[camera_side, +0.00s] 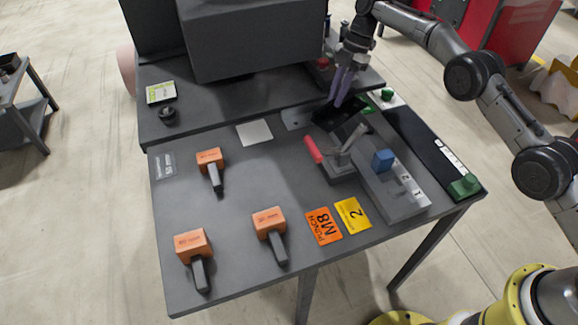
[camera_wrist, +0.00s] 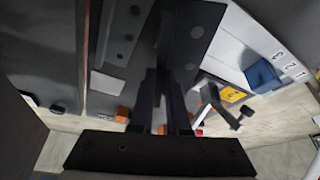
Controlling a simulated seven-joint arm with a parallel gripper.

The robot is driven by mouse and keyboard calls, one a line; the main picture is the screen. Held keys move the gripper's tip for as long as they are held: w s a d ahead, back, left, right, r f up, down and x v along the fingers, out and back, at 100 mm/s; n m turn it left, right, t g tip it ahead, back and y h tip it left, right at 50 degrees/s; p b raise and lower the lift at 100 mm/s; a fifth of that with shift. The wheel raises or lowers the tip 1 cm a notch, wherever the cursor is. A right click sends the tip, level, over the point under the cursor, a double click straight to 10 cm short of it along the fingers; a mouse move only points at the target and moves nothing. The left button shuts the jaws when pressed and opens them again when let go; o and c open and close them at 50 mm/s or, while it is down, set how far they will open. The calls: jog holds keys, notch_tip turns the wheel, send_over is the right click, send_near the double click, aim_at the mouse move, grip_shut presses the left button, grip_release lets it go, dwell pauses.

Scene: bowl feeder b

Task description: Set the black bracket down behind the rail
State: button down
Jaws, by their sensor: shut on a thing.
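My gripper (camera_side: 340,98) is shut on the black bracket (camera_side: 334,117), pointing down near the back right of the grey table. In the wrist view my fingers reach up the middle to the dark bracket (camera_wrist: 190,38), which has holes in its plate. A long grey block (camera_side: 398,195) with digits and a blue slider (camera_side: 383,159) lies to the right and nearer the front; it looks like the rail, but I cannot be sure. The bracket is beside its far end. Whether the bracket touches the surface below is unclear.
A clamp with a red handle (camera_side: 313,149) stands just in front of the bracket. A black bar (camera_side: 425,145) with green ends lies along the right edge. A large dark housing (camera_side: 255,40) stands behind. Several orange-headed tools (camera_side: 270,222) lie at the left and front.

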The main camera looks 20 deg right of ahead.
jog(key=s+a, duration=0.2)
jog(key=a, duration=0.3)
jog(key=s+a+f, duration=0.1)
jog(key=s+a, duration=0.1)
jog(key=a, duration=0.4)
jog(key=s+a+f, duration=0.1)
jog(key=s+a, duration=0.2)
jog(key=a, duration=0.3)
jog(key=shift+f, duration=2.55)
jog(key=c, duration=0.9)
grip_release()
jog(key=shift+f, duration=0.15)
jog(key=v, duration=1.2)
jog(key=shift+r, duration=0.2)
